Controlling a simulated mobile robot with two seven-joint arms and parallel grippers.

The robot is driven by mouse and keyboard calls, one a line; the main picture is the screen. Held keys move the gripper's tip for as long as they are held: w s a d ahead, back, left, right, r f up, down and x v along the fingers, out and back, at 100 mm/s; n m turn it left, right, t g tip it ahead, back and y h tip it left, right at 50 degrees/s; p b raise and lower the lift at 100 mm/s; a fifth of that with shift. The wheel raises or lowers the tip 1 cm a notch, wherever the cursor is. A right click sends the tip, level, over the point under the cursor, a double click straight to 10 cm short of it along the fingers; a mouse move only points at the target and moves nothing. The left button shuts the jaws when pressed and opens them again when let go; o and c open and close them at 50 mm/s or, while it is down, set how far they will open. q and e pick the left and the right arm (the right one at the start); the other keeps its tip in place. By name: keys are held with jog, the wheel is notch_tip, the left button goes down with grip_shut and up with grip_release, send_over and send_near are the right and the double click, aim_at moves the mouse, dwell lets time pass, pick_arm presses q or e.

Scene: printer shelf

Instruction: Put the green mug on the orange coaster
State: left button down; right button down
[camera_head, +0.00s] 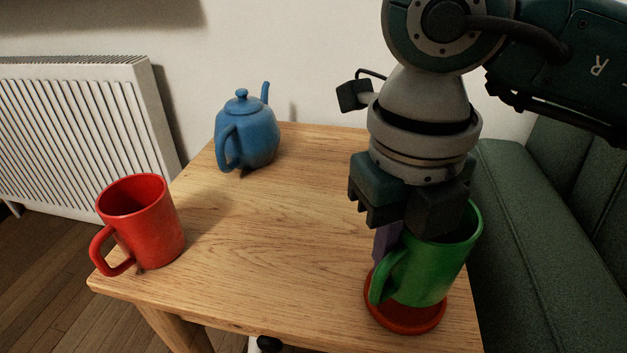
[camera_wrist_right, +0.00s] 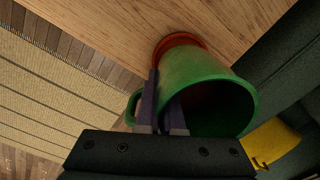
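The green mug (camera_head: 430,268) is upright over the orange coaster (camera_head: 407,318) at the table's front right corner. Its base looks to be on the coaster or just above it; I cannot tell which. My right gripper (camera_head: 400,240) comes down from above at the mug's rim. In the right wrist view, its fingers (camera_wrist_right: 163,115) straddle the wall of the mug (camera_wrist_right: 195,75), one outside near the handle and one inside, and look closed on it. The coaster's edge (camera_wrist_right: 180,39) shows beyond the mug's base. My left gripper is out of view.
A red mug (camera_head: 146,220) stands at the wooden table's (camera_head: 270,240) front left corner. A blue teapot (camera_head: 247,130) stands at the back left. The table's middle is clear. A green sofa (camera_head: 545,220) borders the right side; a white radiator (camera_head: 85,130) is at left.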

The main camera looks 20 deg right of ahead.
notch_tip(320, 180, down, 3)
jog(key=shift+r+b, duration=0.2)
jog(key=shift+b, duration=0.1)
jog(key=shift+r, duration=0.1)
jog(key=shift+f, duration=0.2)
jog(key=c, duration=1.1)
grip_release()
jog(key=shift+o, duration=0.2)
